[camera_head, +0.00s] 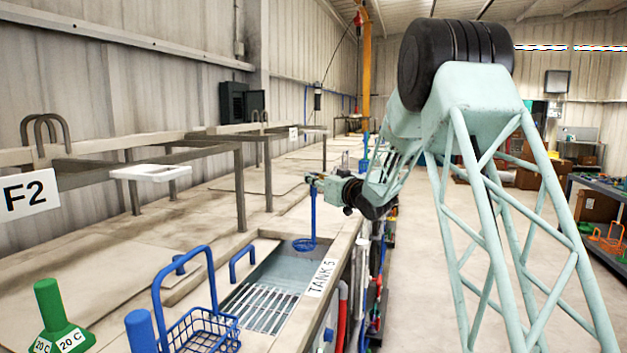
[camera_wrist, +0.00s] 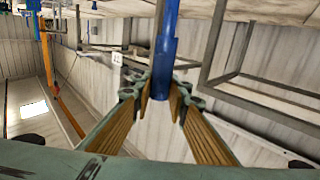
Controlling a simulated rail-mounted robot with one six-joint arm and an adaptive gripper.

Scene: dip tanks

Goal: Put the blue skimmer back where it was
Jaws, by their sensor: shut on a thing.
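The blue skimmer (camera_head: 313,215) hangs upright below my gripper (camera_head: 318,183) in the head view. Its round blue head (camera_head: 304,244) is at the bottom, over or near the far end of the open tank labelled TANK 5 (camera_head: 268,290). In the wrist view my gripper (camera_wrist: 160,90) is shut on the blue handle (camera_wrist: 167,50), with a tan pad on each side. I cannot tell whether the head touches the tank rim. No empty holder for the skimmer is clearly seen.
A blue wire basket (camera_head: 203,330) with a tall handle stands at the near left. A green 20 C block (camera_head: 58,325) is beside it. A metal rail frame with a white holed plate (camera_head: 150,172) runs above the tanks. The floor to the right (camera_head: 420,300) is clear.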

